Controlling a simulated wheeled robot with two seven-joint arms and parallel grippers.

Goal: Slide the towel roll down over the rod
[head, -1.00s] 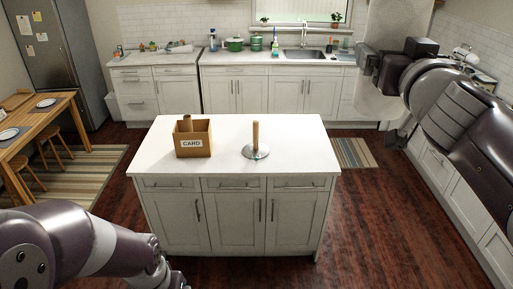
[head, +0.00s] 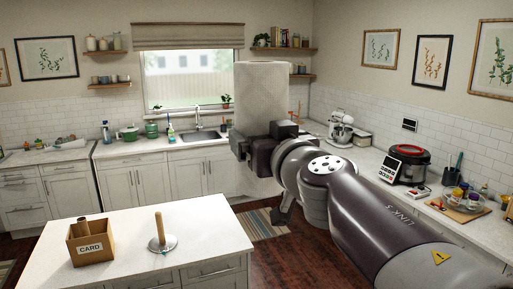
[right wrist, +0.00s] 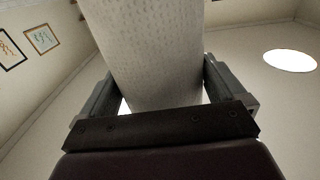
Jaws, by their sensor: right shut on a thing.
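The white towel roll (head: 261,97) is held upright in the air by my right gripper (head: 262,138), to the right of the island and well above it. In the right wrist view the roll (right wrist: 150,45) sits between the two fingers of the gripper (right wrist: 163,95), which are shut on its sides. The wooden rod (head: 159,229) stands upright on its round metal base (head: 162,244) on the island top, with nothing around it. The lower end of the roll is partly hidden by my gripper. My left gripper is not in view.
A cardboard box (head: 91,243) marked CARD, with a brown tube (head: 82,227) in it, stands on the white island (head: 125,215) left of the rod. Behind are counters with a sink (head: 199,136). A pressure cooker (head: 408,163) and mixer (head: 341,127) stand on the right counter.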

